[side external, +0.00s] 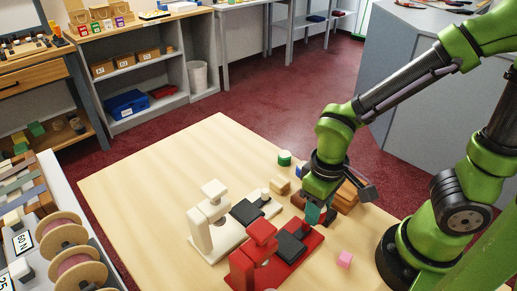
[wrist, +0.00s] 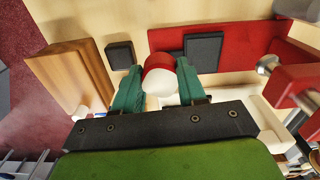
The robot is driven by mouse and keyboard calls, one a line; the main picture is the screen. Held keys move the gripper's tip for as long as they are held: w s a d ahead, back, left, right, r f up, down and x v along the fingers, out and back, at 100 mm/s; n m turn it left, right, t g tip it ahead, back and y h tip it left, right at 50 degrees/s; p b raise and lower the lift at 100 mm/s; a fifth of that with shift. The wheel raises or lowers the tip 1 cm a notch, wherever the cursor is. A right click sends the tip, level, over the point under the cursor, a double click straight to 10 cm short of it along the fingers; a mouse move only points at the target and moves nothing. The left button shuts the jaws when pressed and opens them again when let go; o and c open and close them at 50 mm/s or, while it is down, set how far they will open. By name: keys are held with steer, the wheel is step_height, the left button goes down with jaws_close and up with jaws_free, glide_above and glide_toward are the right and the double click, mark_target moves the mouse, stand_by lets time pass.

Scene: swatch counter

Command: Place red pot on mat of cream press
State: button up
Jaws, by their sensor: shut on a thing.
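My gripper (wrist: 158,85) is shut on the red pot (wrist: 157,64), a small round pot with a red side and a white end, held between the teal fingers. In the side view my gripper (side external: 313,213) is low beside the red press's far end; the pot cannot be told clearly there. The cream press (side external: 202,232) stands on the table with a dark mat (side external: 247,211) on its base. In the wrist view its cream body (wrist: 268,122) shows at lower right, and its mat is hidden behind my gripper.
The red press (side external: 262,255), with its own dark mat (side external: 291,247), stands close to the cream one. The table's left part is clear.

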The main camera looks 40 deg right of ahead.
steer(key=shift+w+a+n, duration=0.2)
steer(key=shift+w+n, duration=0.25)
steer(key=shift+n, duration=0.05)
glide_above(247, 212)
steer(key=shift+s+d+f, duration=0.15)
steer(key=shift+s+f, duration=0.05)
steer(key=shift+f, duration=0.5)
steer(key=shift+w+f, duration=0.15)
steer(key=shift+f, duration=0.75)
steer(key=shift+w+f, duration=0.1)
steer(key=shift+f, duration=0.8)
steer(key=shift+f, duration=0.1)
steer(key=o, duration=1)
steer(key=shift+o, duration=0.2)
